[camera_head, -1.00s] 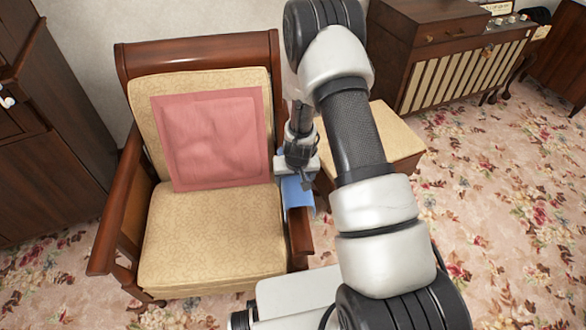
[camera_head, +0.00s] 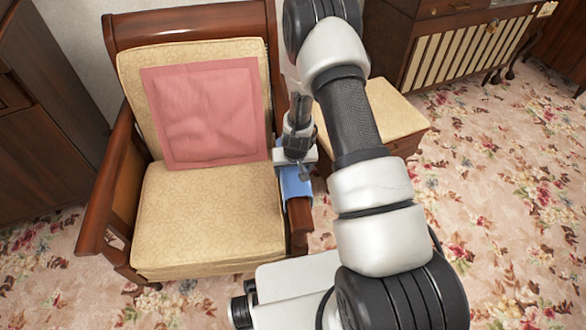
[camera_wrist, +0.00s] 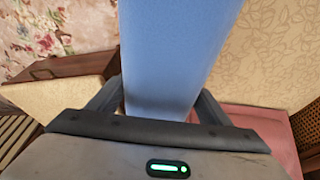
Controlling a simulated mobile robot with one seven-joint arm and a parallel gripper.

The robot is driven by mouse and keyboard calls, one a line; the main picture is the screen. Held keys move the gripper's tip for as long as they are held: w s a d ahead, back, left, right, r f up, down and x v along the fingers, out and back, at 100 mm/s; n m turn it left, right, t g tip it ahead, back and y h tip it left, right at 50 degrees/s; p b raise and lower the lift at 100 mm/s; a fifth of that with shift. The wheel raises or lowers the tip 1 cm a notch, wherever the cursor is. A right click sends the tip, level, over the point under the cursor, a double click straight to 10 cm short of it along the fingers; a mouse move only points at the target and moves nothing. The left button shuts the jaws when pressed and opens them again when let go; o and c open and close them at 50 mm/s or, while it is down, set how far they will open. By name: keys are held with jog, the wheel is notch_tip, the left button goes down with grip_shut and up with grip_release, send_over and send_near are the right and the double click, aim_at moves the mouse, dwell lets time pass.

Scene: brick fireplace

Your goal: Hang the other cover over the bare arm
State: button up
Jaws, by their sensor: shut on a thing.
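A wooden armchair (camera_head: 209,222) with cream patterned cushions fills the left of the head view. Its left arm (camera_head: 112,185) is bare wood. A blue cover (camera_head: 296,186) lies at the rear part of the right arm (camera_head: 299,222). My gripper (camera_head: 297,165) is above that arm, shut on the blue cover. In the wrist view the blue cover (camera_wrist: 172,50) runs between the two fingers of my gripper (camera_wrist: 156,98) and extends away from it. Whether the cover rests fully on the arm is partly hidden by my gripper.
A pink cushion (camera_head: 206,115) leans on the chair's backrest. A cream-topped stool (camera_head: 385,112) stands close to the right of the chair. A dark cabinet (camera_head: 35,130) is at left, and a slatted wooden cabinet (camera_head: 455,55) is at back right. Flowered carpet (camera_head: 510,200) is clear at right.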

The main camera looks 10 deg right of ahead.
jog(key=shift+f, duration=0.55)
jog(key=o, duration=1.2)
jog(key=shift+r, duration=0.15)
